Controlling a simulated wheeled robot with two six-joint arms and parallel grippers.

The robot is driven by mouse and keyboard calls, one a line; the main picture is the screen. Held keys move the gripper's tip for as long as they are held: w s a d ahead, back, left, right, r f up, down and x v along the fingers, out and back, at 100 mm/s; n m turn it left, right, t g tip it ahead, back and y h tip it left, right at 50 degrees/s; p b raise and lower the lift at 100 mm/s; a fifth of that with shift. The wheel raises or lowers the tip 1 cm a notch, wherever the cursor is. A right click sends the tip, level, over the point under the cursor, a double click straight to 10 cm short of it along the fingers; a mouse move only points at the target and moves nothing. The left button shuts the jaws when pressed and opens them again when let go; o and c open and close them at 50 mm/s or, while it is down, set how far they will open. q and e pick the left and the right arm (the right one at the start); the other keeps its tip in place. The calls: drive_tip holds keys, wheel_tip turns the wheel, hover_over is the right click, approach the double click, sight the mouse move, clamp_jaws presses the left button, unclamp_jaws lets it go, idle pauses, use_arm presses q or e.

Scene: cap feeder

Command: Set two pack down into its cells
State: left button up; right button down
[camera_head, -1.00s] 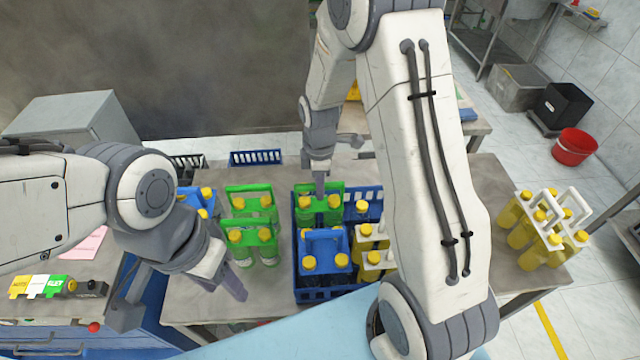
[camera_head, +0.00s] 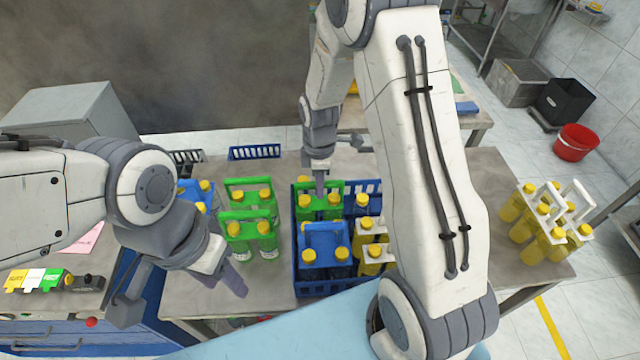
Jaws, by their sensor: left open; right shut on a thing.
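A blue crate (camera_head: 326,289) stands on the grey table. My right gripper (camera_head: 319,184) is shut on the handle of a green pack (camera_head: 333,187) with yellow-capped bottles. This pack is upright in the rear left part of the crate; its bottom is hidden, so I cannot tell if it rests on the floor. A blue pack (camera_head: 325,238) sits in front of it. White-handled packs of yellow bottles (camera_head: 372,252) are at the crate's right, partly hidden by my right arm. My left gripper (camera_head: 182,297) is open and empty at the table's front left.
Two green packs (camera_head: 250,229) stand left of the crate, with a blue pack (camera_head: 196,190) beyond my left arm. Several white-handled yellow packs (camera_head: 545,225) stand at the table's right end. Another blue crate (camera_head: 254,152) is at the back edge.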

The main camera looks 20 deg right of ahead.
drive_tip(key=shift+f+b, duration=0.35)
drive_tip(key=shift+f, duration=0.15)
drive_tip(key=c, duration=0.7)
unclamp_jaws()
wheel_tip(320, 180, up, 9)
drive_tip(key=shift+r+b, duration=0.1)
drive_tip(key=shift+b, duration=0.7)
drive_tip(key=shift+r, duration=0.7)
drive_tip(key=s+a+r+m, duration=0.3)
drive_tip(key=s+a, duration=0.6)
drive_tip(key=a, duration=0.1)
drive_tip(key=s+a+m, duration=0.1)
drive_tip(key=s, duration=0.4)
drive_tip(key=s+a+m, duration=0.1)
drive_tip(key=s+m, duration=0.1)
drive_tip(key=s, duration=0.2)
drive_tip(key=s+a+m+y, duration=0.1)
drive_tip(key=s+a, duration=0.1)
drive_tip(key=s, duration=0.3)
drive_tip(key=shift+s+r+b, duration=0.25)
drive_tip(key=shift+s+b, duration=0.05)
drive_tip(key=shift+b, duration=0.05)
